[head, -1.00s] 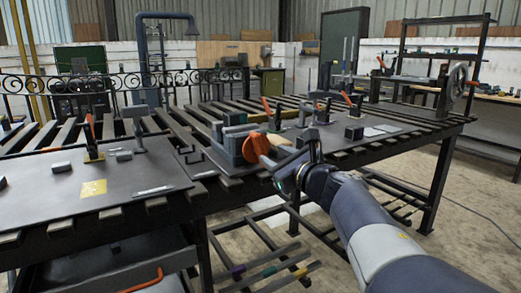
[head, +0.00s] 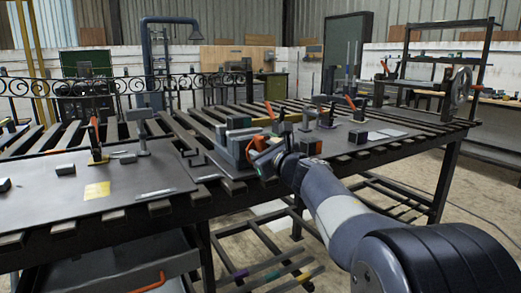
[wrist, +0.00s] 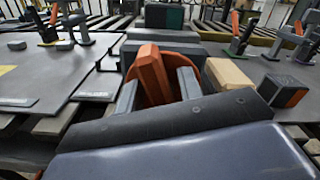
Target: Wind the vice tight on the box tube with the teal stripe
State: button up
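The grey vice (head: 229,145) stands near the front edge of the table, with a round orange handwheel and a raised orange grip bar (wrist: 152,72) facing me. A dark box tube with teal on it (head: 238,122) sits at the vice's jaws; it also shows at the top of the wrist view (wrist: 164,16). I cannot tell whether the jaws touch it. My gripper (wrist: 157,92) is at the handwheel, its two fingers apart on either side of the grip bar, with gaps showing beside the bar. In the head view my gripper (head: 265,158) partly hides the wheel.
A tan block (wrist: 228,74) and a dark block with an orange face (wrist: 284,92) lie close to the right of the wheel. Clamps with orange handles (head: 96,140) stand on the plates. Striped bars (head: 270,272) lie on a rack below the table.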

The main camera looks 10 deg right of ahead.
grip_shut()
jog(key=shift+m, duration=0.3)
